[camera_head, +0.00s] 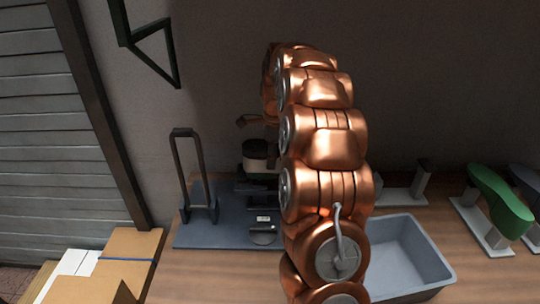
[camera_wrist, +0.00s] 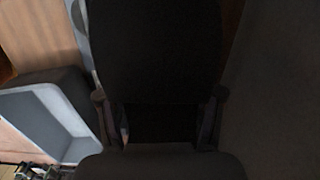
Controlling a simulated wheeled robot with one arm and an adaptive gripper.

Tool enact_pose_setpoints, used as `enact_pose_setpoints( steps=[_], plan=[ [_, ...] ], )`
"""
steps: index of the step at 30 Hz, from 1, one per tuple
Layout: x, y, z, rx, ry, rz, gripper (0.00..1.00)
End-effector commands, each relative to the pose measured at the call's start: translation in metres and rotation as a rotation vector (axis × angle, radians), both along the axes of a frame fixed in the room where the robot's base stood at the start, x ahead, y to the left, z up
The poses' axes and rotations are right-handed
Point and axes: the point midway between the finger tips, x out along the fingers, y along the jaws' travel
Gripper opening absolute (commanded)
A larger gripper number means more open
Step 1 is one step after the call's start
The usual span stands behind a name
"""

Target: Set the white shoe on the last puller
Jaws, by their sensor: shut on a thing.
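The last puller (camera_head: 222,228) stands on the bench left of my arm. It has a blue-grey base plate, a tall dark hoop and a round pad near the front. My gripper (camera_wrist: 160,125) shows in the wrist view, shut on a large shape (camera_wrist: 155,50) that looks almost black in shadow. I take this for the white shoe, but its colour and outline are not clear. In the head view my copper arm hides most of the gripper. A dark part with a cream band (camera_head: 256,150) hangs above the plate's back right; I cannot tell what it is.
A blue-grey tray (camera_head: 430,268) stands right of my arm. Behind it is an empty stand (camera_head: 402,196). A green shoe form (camera_head: 498,197) on a stand and a dark one (camera_head: 527,183) are at the right. Boxes (camera_head: 128,243) are at the left, and a dark bracket (camera_head: 150,35) is on the wall.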

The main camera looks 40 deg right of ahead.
Motion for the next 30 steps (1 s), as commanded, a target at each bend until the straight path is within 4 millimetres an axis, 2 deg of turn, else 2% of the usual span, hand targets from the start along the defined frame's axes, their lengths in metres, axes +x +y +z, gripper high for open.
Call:
enact_pose_setpoints(
  steps=[11, 30],
  plan=[
    [0.0, 0.0, 0.001, -0.002, -0.002, 0.0, 0.09],
    [-0.001, -0.002, -0.009, -0.002, -0.002, 0.0, 0.09]
  ],
)
